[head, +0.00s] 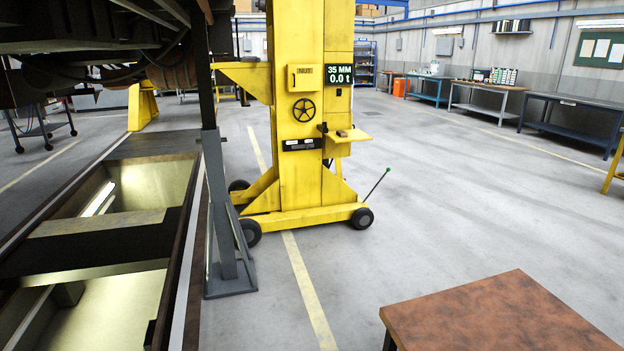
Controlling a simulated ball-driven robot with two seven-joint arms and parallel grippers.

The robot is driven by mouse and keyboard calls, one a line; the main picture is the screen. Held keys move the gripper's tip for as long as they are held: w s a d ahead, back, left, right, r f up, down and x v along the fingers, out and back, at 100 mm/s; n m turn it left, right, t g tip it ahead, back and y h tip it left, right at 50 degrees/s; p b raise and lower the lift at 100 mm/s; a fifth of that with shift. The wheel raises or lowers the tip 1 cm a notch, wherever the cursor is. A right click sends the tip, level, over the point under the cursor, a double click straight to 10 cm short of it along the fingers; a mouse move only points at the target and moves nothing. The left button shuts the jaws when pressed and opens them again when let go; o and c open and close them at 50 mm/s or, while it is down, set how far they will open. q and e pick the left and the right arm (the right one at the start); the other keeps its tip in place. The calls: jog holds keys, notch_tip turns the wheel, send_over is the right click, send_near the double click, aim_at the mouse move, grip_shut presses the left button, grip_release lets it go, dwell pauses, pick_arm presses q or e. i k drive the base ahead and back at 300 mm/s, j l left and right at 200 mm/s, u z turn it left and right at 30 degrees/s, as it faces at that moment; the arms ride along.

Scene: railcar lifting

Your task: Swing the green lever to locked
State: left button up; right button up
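The green lever (377,184) is a thin dark rod with a small green knob at its upper end. It slants up and to the right from the base of the yellow lifting column (312,130), near the front right wheel (362,218). No label for its positions can be read from here. The column's display (340,74) reads 35 MM and 0.0 t. Neither of my grippers shows in the head view.
A brown-topped table (500,318) stands close at the lower right. A grey support stand (225,215) and an open pit (150,190) lie to the left under the railcar (90,45). The floor (440,215) right of the column is clear. Workbenches (487,92) line the far wall.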

aim_at(388, 169)
jog(key=i+u, duration=0.2)
jog(key=i, duration=0.8)
jog(key=i+u, duration=0.2)
jog(key=i, duration=0.8)
jog(key=i+l+z, duration=0.1)
jog(key=i+z, duration=0.35)
jog(key=i, duration=0.2)
jog(key=i+j+z, duration=0.1)
jog(key=i+z, duration=0.3)
jog(key=i, duration=0.2)
jog(key=i+j+z, duration=0.3)
jog(key=i+z, duration=0.15)
jog(key=i, duration=0.15)
jog(key=i+l+z, duration=0.25)
jog(key=i+z, duration=0.75)
jog(key=i, duration=0.2)
jog(key=i+j+z, duration=0.3)
jog(key=i+z, duration=0.3)
jog(key=i, duration=0.7)
jog(key=i+z, duration=0.15)
jog(key=i, duration=0.7)
jog(key=i+j+z, duration=0.1)
jog(key=i, duration=0.7)
jog(key=i+l+z, duration=0.35)
jog(key=i, duration=0.5)
jog(key=i+j+z, duration=0.1)
jog(key=i+z, duration=0.3)
jog(key=i, duration=0.4)
jog(key=u, duration=5.3)
jog(key=k+l, duration=0.05)
